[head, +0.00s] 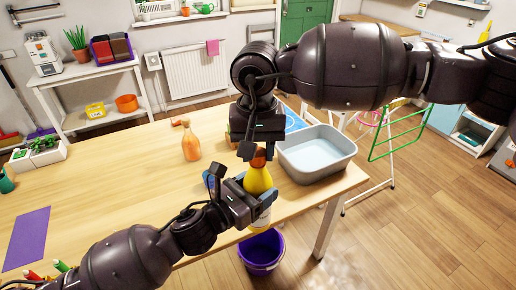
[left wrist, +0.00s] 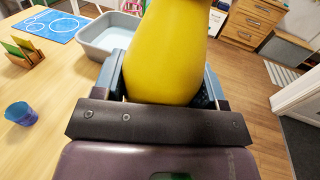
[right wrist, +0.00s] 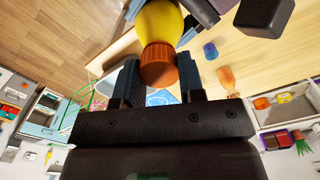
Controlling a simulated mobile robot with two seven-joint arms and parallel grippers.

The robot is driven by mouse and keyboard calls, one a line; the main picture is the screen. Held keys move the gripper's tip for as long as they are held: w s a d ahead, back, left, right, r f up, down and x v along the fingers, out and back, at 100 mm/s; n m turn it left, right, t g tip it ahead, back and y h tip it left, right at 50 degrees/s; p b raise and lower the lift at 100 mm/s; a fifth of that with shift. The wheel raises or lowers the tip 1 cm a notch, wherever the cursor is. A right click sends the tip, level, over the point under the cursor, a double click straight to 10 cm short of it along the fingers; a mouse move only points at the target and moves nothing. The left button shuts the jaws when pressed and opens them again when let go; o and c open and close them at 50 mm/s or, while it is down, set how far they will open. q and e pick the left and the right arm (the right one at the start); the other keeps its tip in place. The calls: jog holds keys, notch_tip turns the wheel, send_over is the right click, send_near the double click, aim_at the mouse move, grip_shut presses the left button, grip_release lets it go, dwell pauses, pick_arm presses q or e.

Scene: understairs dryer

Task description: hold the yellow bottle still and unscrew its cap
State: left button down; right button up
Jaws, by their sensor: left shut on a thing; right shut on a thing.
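My left gripper (head: 257,197) is shut on the bottle's body from the left. In the left wrist view the yellow body (left wrist: 165,55) fills the space between the fingers. My right gripper (head: 254,152) comes from above and is shut on the orange cap. In the right wrist view the cap sits between my fingers. The right gripper partly hides the cap in the head view.
A grey-blue basin (head: 318,158) stands close to the right of the bottle. An orange spray bottle (head: 190,142) stands behind to the left. A blue cup (left wrist: 20,114) is near the left gripper. A purple bucket (head: 262,252) is on the floor below the table edge.

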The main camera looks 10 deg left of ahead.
jog(key=shift+r, duration=0.3)
dwell(0.6)
jog(key=shift+r, duration=0.3)
jog(key=shift+r, duration=0.6)
